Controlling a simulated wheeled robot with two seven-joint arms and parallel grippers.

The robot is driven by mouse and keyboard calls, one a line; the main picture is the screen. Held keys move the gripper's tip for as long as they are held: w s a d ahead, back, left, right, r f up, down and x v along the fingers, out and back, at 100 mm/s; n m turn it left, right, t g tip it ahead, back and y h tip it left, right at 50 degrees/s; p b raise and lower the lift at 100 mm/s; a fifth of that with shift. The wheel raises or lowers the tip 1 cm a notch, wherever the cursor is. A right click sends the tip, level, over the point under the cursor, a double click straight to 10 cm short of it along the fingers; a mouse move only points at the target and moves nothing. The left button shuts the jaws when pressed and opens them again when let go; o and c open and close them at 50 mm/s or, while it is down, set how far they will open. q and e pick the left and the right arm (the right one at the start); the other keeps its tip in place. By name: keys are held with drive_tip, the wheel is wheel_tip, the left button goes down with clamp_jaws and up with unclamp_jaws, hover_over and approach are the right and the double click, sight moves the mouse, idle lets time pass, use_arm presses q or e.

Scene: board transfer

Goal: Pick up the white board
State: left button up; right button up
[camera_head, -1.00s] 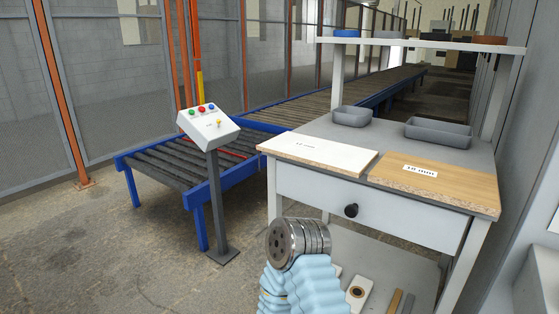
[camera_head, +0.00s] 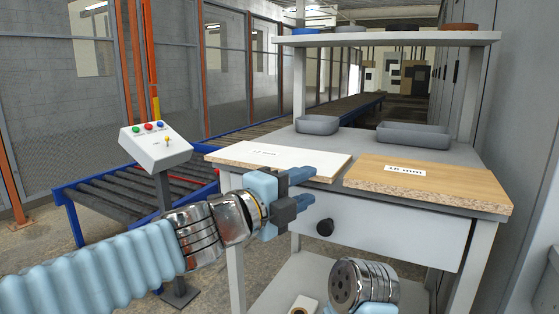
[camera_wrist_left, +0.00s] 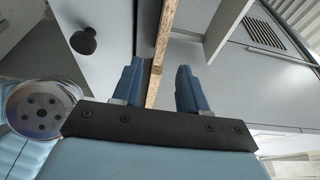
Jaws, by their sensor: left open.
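The white board (camera_head: 285,158) lies flat on the left part of the workbench top, its chipboard front edge facing me. My left gripper (camera_head: 306,187) is open at the board's front edge, near its right corner. In the left wrist view, the open fingers (camera_wrist_left: 158,88) stand on either side of the thin chipboard edge (camera_wrist_left: 162,45), with gaps visible beside it. The board looks unheld. My right arm's metal wrist end shows at the bottom of the head view; its gripper is not visible.
A wood-coloured board (camera_head: 430,182) with a label lies right of the white one. Grey bins (camera_head: 317,124) stand behind. A drawer with a black knob (camera_head: 325,227) is below. A button panel (camera_head: 156,148) and roller conveyor (camera_head: 110,205) are at left.

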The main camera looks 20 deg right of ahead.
sight(319, 179)
use_arm(q)
drive_tip(key=x, duration=0.6)
drive_tip(key=shift+w+a+f, duration=0.1)
drive_tip(key=shift+w+a, duration=0.05)
drive_tip(key=shift+w, duration=0.2)
clamp_jaws()
